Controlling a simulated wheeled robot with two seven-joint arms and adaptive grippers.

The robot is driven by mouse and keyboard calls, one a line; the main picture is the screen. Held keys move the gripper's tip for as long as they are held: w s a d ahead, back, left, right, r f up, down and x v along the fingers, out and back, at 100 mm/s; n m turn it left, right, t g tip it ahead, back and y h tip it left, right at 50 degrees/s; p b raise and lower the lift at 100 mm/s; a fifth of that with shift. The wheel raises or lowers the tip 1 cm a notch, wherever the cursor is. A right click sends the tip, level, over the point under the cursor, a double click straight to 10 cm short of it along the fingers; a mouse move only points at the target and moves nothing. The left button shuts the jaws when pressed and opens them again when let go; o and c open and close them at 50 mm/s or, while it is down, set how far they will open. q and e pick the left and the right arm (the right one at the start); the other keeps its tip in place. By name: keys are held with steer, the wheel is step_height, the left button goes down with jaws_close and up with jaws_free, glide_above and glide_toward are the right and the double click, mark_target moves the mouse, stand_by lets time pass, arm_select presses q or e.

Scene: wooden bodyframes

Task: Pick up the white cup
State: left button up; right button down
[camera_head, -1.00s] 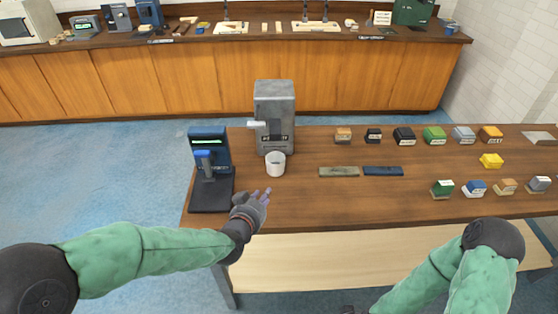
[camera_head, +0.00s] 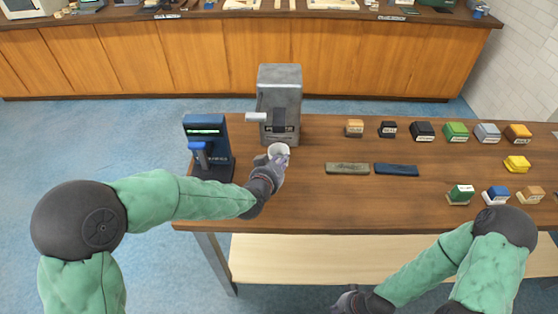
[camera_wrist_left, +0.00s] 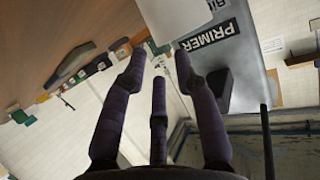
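The white cup (camera_head: 278,150) stands on the brown table in front of the grey machine. My left gripper (camera_head: 275,162) is at the cup's near side, and its fingers hide part of the cup. In the left wrist view the cup (camera_wrist_left: 178,18) shows at the top edge, just beyond the spread purple fingers (camera_wrist_left: 160,62). The left gripper looks open, with no clear grip on the cup. My right gripper (camera_head: 348,301) is low at the bottom edge, off the table's front; its fingers are too unclear to read.
The grey machine (camera_head: 280,90), labelled PRIMER in the wrist view, stands right behind the cup. A blue device (camera_head: 206,145) is left of it. Two flat bars (camera_head: 347,168) lie to the right, with several small coloured blocks (camera_head: 455,130) beyond. The table's front middle is clear.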

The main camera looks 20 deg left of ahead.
arm_select(q)
steer(key=b+x, duration=0.1)
steer(key=x, duration=0.3)
steer(key=shift+b, duration=0.3)
steer(key=shift+w+f, duration=0.1)
steer(key=shift+w, duration=0.5)
jaws_close()
